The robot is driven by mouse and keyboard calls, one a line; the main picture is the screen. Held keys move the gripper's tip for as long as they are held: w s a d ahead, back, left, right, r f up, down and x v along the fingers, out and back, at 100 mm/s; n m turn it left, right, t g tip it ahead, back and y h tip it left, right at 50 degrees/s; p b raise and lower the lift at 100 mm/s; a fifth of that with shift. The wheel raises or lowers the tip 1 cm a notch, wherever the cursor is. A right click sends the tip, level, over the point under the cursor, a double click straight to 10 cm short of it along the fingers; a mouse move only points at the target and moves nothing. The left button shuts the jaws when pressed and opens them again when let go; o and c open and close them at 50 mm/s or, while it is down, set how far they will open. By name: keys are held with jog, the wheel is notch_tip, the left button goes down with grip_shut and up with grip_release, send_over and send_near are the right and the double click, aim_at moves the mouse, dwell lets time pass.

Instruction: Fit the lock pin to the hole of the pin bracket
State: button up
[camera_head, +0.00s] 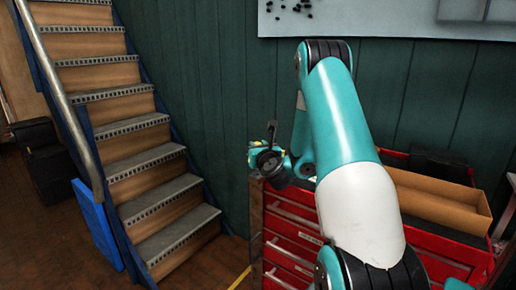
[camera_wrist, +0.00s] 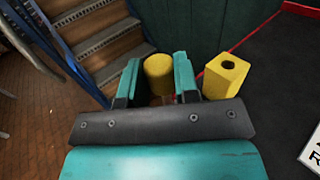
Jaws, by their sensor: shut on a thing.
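The lock pin is a yellow cylinder (camera_wrist: 158,72) between the two teal fingers of my gripper (camera_wrist: 158,80) in the wrist view. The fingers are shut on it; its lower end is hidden. The pin bracket is a yellow block (camera_wrist: 226,77) with a dark round hole in its top face, just right of the right finger. The pin is beside the bracket, not in its hole. In the head view my gripper (camera_head: 257,154) is small and partly hidden by my wrist, with a little yellow showing near it; I cannot tell pin from bracket there.
A red drawer cabinet (camera_head: 292,234) stands below my arm, with an open cardboard box (camera_head: 445,203) and a dark case on its top. A staircase (camera_head: 150,160) with a handrail is at the left. A dark green wall is behind. The black top right of the bracket looks mostly clear.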

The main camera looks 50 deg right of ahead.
aim_at(258, 177)
jog(key=shift+f+b, duration=4.05)
jog(key=shift+f, duration=0.15)
jog(key=o, duration=1)
jog(key=shift+s, duration=0.1)
